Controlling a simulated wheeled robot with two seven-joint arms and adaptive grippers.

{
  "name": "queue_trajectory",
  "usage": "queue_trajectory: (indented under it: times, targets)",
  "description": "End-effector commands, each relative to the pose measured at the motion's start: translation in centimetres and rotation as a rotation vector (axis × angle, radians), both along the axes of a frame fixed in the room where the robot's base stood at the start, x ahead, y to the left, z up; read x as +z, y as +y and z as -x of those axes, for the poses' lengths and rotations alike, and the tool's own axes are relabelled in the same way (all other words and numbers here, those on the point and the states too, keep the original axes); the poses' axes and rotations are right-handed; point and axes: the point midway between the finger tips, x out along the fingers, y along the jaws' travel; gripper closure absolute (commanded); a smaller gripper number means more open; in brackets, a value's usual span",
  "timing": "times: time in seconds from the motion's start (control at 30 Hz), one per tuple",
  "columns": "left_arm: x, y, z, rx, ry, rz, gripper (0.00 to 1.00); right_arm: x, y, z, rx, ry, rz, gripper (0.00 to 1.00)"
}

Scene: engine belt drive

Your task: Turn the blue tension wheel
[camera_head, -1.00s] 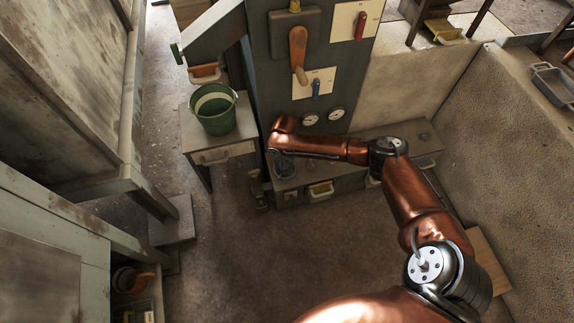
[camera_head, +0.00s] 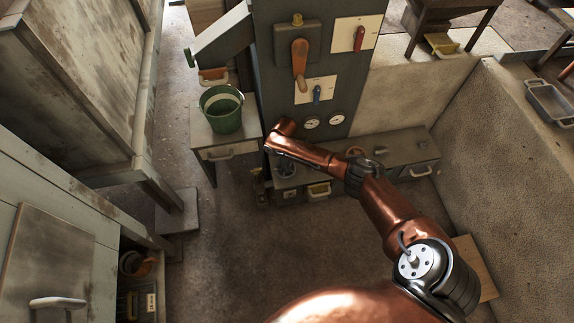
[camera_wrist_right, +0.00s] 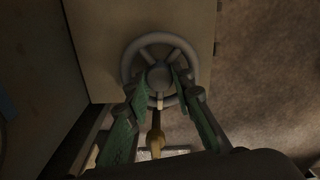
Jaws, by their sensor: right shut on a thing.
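The tension wheel (camera_wrist_right: 158,77) is a spoked handwheel with a round hub in the right wrist view. It looks grey in this dim light, not clearly blue. My right gripper (camera_wrist_right: 158,90) has one green finger on each side of the hub, inside the rim, and is shut on the wheel. In the head view, the wheel (camera_head: 286,169) shows small and partly covered below the end of my copper right arm, on the low bench at the machine's foot. My left gripper is out of view.
The machine panel (camera_head: 335,85) with levers and gauges rises behind the wheel. A green bucket (camera_head: 222,109) stands on a small table to its left. A yellow-fronted bin (camera_head: 318,189) sits low in the bench. The floor (camera_head: 240,250) in front is clear.

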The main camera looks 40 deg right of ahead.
Motion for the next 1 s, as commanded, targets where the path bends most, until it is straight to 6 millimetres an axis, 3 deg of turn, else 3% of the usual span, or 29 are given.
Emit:
queue_trajectory:
  times: [0.33, 0.8, 0.83, 1.0]
  targets:
    - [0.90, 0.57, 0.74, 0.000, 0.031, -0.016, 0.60, -0.12, -0.21, 0.32, -0.109, 0.008, 0.004, 1.00]
    - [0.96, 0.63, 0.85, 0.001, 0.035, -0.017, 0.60, -0.19, -0.26, 0.36, -0.120, 0.009, 0.004, 1.00]
    - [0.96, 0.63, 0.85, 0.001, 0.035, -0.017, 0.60, -0.19, -0.26, 0.37, -0.120, 0.009, 0.004, 0.77]
    - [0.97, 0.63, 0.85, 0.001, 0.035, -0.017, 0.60, -0.14, -0.14, 0.23, -0.119, 0.006, 0.003, 0.70]
